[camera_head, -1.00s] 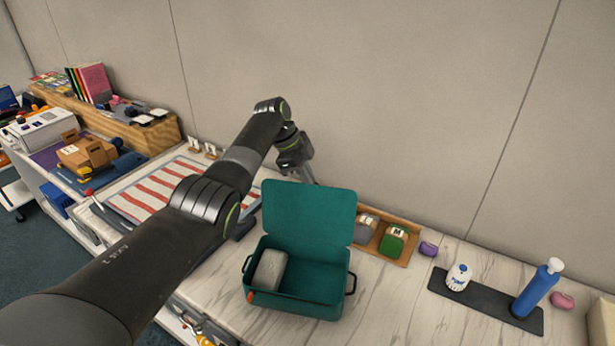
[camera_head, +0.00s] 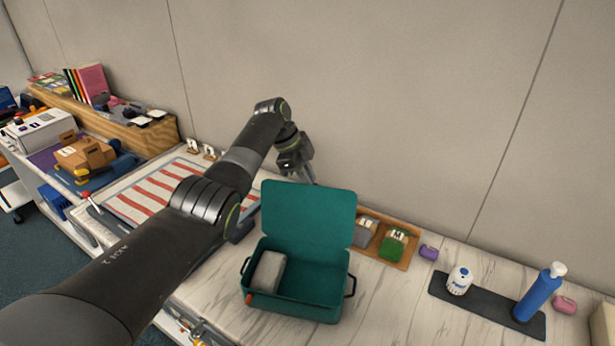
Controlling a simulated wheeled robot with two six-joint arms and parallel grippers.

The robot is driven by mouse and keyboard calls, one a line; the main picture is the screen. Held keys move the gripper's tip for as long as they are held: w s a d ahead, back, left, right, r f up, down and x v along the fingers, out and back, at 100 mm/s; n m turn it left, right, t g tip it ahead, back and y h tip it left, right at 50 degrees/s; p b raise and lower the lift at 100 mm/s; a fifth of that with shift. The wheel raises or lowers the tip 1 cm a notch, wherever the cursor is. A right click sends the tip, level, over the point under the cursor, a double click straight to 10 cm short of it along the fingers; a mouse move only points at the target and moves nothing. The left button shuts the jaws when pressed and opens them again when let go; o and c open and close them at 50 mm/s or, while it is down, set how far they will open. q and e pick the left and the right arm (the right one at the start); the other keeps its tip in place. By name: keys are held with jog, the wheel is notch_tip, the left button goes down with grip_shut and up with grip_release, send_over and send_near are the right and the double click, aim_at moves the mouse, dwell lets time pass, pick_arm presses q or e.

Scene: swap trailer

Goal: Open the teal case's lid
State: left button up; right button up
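The teal case (camera_head: 308,307) stands on the light wood-grain counter with its lid (camera_head: 308,219) raised, leaning back toward the wall. A grey block-like item (camera_head: 268,270) lies inside at the left; the rest of the inside looks empty. My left gripper (camera_head: 308,178) is behind the lid, above the counter near the wall. Its fingers are small and partly hidden by the lid, so their opening is unclear. My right gripper is not in view.
A wooden tray (camera_head: 408,260) with grey and green items stands behind the case. A purple item (camera_head: 428,252), a dark mat (camera_head: 482,310) with a white container (camera_head: 459,281) and a blue bottle (camera_head: 538,293) lie right. A red-striped cloth (camera_head: 160,188) lies left.

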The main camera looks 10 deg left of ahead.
pick_arm(q)
jog(key=b+v, duration=0.4)
jog(key=v, duration=1.3)
jog(key=shift+r, duration=0.25)
jog(key=shift+a, duration=0.1)
